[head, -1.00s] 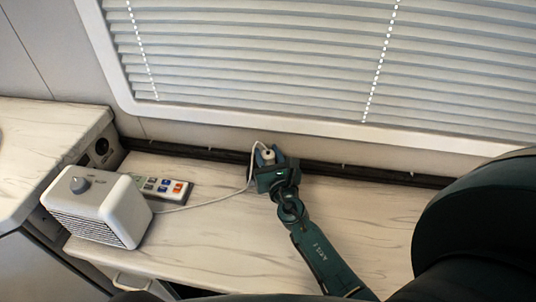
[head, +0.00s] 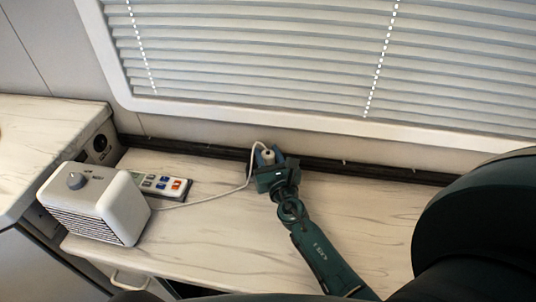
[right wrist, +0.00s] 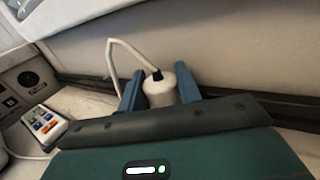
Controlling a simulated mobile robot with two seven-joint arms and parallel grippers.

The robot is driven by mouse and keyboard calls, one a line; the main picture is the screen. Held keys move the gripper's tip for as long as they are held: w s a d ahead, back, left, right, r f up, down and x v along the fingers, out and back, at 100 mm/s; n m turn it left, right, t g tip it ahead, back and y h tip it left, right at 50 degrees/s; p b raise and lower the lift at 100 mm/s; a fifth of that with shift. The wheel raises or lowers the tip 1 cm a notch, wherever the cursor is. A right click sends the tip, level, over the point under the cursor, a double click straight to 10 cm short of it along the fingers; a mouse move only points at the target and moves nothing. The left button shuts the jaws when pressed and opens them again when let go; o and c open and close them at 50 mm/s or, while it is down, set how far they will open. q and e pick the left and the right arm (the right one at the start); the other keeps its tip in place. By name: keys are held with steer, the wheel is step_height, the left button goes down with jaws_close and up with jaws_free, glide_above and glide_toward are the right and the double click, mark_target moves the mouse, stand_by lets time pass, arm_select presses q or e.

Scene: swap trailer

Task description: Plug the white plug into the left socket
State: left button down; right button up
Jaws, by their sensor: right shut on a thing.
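The white plug (head: 267,155) is held upright between the blue fingers of my right gripper (head: 268,160), above the back of the low counter. In the right wrist view the plug (right wrist: 159,90) sits between the two fingers, and its white cord loops up and off to the left. A round black socket (head: 101,145) is in the side panel of the left cabinet, well left of the plug and apart from it. In the right wrist view the round socket (right wrist: 28,79) shows beside a smaller dark square fitting (right wrist: 10,102). Which is the left socket, I cannot tell. My left gripper is out of view.
A white heater-like box with a grey knob (head: 95,203) stands on the counter (head: 215,245) at left. A remote-like panel with coloured buttons (head: 162,185) lies behind it. The cord (head: 215,199) runs toward the box. A dark rail and window blinds (head: 260,60) are behind.

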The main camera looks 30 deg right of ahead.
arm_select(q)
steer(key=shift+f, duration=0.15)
arm_select(e)
steer(key=shift+f, duration=0.2)
steer(key=o, duration=1.1)
steer(key=shift+c, duration=0.2)
steer(key=s, duration=0.2)
steer(key=shift+s+a, duration=0.2)
steer(key=shift+s, duration=0.15)
steer(key=s, duration=0.3)
steer(key=s+a+b, duration=0.1)
steer(key=s, duration=0.5)
steer(key=shift+s+a, duration=0.25)
steer(key=shift+a, duration=0.1)
steer(key=shift+s+a, duration=0.1)
steer(key=shift+s, duration=0.3)
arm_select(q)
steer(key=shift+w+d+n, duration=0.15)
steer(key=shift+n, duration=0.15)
